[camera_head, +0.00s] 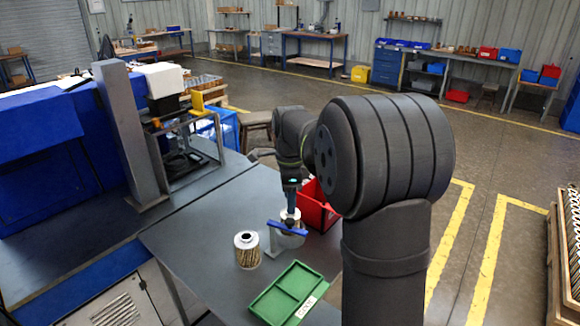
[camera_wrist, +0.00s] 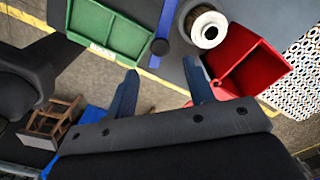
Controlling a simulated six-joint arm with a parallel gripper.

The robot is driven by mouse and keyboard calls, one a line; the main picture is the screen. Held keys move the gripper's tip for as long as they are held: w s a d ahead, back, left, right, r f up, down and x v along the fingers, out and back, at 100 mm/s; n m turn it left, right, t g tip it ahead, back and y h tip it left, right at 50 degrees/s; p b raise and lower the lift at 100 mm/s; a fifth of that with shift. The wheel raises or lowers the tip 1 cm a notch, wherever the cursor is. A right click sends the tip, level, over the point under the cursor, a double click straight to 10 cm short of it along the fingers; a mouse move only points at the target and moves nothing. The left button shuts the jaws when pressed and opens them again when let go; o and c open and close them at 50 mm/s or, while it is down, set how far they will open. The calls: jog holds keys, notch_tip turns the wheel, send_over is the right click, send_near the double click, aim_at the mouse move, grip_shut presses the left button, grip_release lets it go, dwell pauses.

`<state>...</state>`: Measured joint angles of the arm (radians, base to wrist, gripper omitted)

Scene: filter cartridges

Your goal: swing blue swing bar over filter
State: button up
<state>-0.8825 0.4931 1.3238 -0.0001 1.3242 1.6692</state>
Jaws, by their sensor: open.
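The blue swing bar (camera_head: 287,229) sits near the right edge of the grey table on an upright post. In the wrist view the bar (camera_wrist: 167,20) runs beside a pale filter (camera_wrist: 208,28) with a dark centre hole, and its round end lies ahead of my fingertips. In the head view this filter stands behind the bar, partly hidden by it and my gripper. My gripper (camera_head: 291,200) points down just above the filter and bar. Its blue fingers (camera_wrist: 160,68) are spread and empty. A second filter (camera_head: 248,251) stands upright on the table, left of the bar.
A red bin (camera_head: 316,207) stands close behind and right of the bar; it also shows in the wrist view (camera_wrist: 243,62). A green divided tray (camera_head: 288,293) lies at the front of the table. The table's left part is clear.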

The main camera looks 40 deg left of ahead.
aim_at(290, 220)
notch_tip(290, 220, up, 11)
jog(key=shift+f, duration=0.15)
dwell(0.6)
notch_tip(290, 220, down, 17)
jog(key=shift+f, duration=0.15)
dwell(0.5)
